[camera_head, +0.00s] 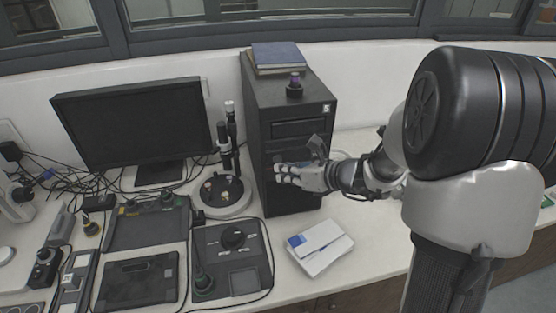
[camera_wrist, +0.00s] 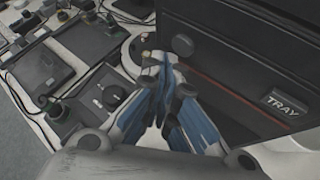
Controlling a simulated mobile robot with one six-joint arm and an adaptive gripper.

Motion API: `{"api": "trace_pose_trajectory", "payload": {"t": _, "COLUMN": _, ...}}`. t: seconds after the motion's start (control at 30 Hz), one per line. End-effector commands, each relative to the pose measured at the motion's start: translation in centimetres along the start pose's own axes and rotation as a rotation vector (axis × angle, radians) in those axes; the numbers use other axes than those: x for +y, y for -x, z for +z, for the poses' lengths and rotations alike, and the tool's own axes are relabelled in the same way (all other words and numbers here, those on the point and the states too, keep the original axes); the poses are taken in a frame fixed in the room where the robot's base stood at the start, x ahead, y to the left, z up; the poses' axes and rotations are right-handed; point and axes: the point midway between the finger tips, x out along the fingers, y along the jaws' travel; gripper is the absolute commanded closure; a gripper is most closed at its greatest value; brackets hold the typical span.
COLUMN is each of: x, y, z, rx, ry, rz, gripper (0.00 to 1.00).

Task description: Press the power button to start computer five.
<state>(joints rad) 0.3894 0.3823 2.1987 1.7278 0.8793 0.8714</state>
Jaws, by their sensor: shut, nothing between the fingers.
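The computer (camera_head: 293,98) is a black tower standing upright on the white bench, with a small "5" label on its upper right front. My gripper (camera_head: 279,170) is shut and empty, with its fingertips at the left part of the tower's front, below the drive bay. In the wrist view my gripper (camera_wrist: 160,58) points at the dark front panel (camera_wrist: 235,60), close to a round dark knob-like part (camera_wrist: 182,45). I cannot tell whether the fingertips touch the panel. The power button is not clearly visible; my gripper hides part of the front.
A monitor (camera_head: 133,125) and a round-based stand (camera_head: 222,195) are left of the tower. Control boxes (camera_head: 232,255) cover the front left. A white and blue box (camera_head: 319,245) lies below my gripper.

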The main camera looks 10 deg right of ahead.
Motion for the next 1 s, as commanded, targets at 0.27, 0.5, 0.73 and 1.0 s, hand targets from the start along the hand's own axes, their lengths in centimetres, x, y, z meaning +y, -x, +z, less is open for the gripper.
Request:
{"api": "trace_pose_trajectory", "payload": {"t": 0.27, "x": -0.41, "y": -0.56, "z": 0.41, "rx": 0.0, "ry": 0.0, "rz": 0.0, "gripper": 1.0}}
{"api": "trace_pose_trajectory", "payload": {"t": 0.5, "x": -0.4, "y": -0.56, "z": 0.4, "rx": 0.0, "ry": 0.0, "rz": 0.0, "gripper": 1.0}}
{"api": "trace_pose_trajectory", "payload": {"t": 0.73, "x": -0.46, "y": -0.66, "z": 0.46, "rx": 0.0, "ry": 0.0, "rz": 0.0, "gripper": 1.0}}
{"api": "trace_pose_trajectory", "payload": {"t": 1.0, "x": -0.62, "y": -0.89, "z": 0.61, "rx": 0.001, "ry": 0.0, "rz": 0.001, "gripper": 1.0}}
